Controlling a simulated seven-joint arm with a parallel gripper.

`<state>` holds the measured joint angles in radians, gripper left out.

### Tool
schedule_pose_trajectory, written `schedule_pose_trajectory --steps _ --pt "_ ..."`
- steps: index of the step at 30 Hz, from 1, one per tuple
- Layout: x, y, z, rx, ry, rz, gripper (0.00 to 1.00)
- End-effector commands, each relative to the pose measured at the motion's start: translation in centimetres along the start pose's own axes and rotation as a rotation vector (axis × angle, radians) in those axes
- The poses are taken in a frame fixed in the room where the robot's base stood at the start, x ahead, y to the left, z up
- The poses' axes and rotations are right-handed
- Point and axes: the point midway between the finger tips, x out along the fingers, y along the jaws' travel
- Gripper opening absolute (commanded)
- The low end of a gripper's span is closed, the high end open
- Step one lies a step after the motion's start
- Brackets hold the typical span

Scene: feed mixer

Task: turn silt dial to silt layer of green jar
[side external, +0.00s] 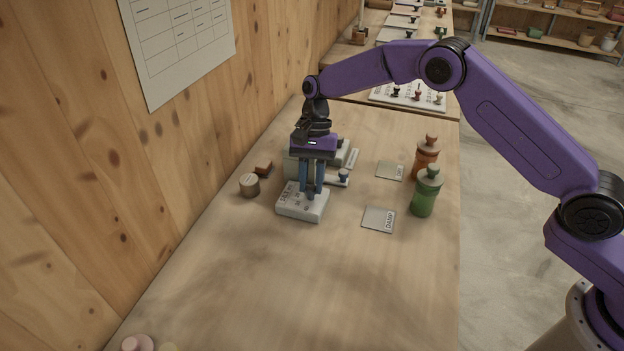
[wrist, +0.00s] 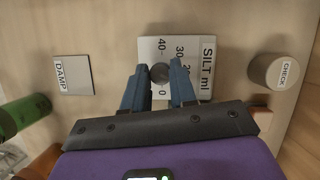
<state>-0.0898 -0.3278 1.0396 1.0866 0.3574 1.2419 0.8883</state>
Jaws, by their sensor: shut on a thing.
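The silt dial sits on a white box (side external: 300,204) labelled "SILT ml" below the wall chart; the box also shows in the wrist view (wrist: 206,88). Its dark round knob (wrist: 160,73) is between my fingertips. My gripper (side external: 311,193) points straight down and is shut on the knob; it also shows in the wrist view (wrist: 162,76). Marks 0, 30 and 40 are legible, but I cannot tell where the dial points. The green jar (side external: 425,197) stands upright at the right; part of it shows in the wrist view (wrist: 22,114). I cannot make out its silt level.
An orange jar (side external: 425,161) stands behind the green one. A "DAMP" plate (side external: 376,217) and another plate (side external: 389,169) lie left of the jars. A "CHECK" cylinder (side external: 249,187) and a brown block (side external: 263,168) stand left of the dial. The front of the table is mostly clear.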

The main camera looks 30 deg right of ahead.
Motion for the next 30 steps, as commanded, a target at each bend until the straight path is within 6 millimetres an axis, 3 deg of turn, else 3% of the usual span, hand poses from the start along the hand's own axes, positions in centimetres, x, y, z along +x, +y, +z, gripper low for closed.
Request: schedule_pose_trajectory --steps 30 --pt "0.03 -0.49 0.28 -0.892 0.001 0.371 0.00"
